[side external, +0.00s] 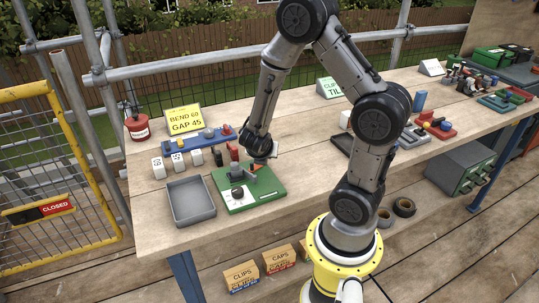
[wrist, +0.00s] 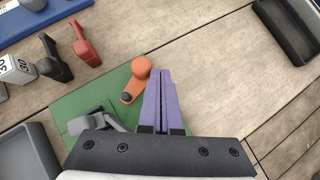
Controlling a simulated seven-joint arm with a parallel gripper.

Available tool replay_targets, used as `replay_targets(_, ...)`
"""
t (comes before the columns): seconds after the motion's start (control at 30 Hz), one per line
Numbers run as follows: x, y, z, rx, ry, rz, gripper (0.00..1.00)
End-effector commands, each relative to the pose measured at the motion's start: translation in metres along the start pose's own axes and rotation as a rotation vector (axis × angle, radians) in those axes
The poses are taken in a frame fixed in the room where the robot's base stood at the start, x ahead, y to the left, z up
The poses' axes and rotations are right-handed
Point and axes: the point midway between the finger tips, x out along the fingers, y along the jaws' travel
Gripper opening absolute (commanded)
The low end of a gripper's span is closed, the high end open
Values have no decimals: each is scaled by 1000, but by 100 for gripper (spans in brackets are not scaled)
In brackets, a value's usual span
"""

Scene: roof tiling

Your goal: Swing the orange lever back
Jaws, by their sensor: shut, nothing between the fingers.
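The orange lever (wrist: 134,82) is on the green base plate (wrist: 77,100). It has a round orange knob at its upper end and a dark pivot at its lower end. My gripper (wrist: 164,74) is shut and empty, its two purple fingers together, just right of the lever's knob; I cannot tell whether they touch. In the side external view my gripper (side external: 270,157) is low over the green plate (side external: 262,191), and the lever (side external: 255,167) shows as a small orange patch beside it. A grey block fixture (wrist: 97,122) on the plate is partly hidden by my gripper.
A grey tray (side external: 190,201) stands left of the plate. Red (wrist: 86,46) and black (wrist: 54,62) handled tools stand behind it, near white numbered blocks (side external: 177,163) and a blue rack (side external: 196,145). A yellow sign (side external: 185,119) reads BEND 60, GAP 45.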

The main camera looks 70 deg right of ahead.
Motion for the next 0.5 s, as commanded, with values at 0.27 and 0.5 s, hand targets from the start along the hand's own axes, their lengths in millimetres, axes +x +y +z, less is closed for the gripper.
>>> replay_targets(0.27,-20,-22,-18,-4,0,3,0)
replay_targets(0.5,-66,-46,-14,3,-2,8,0)
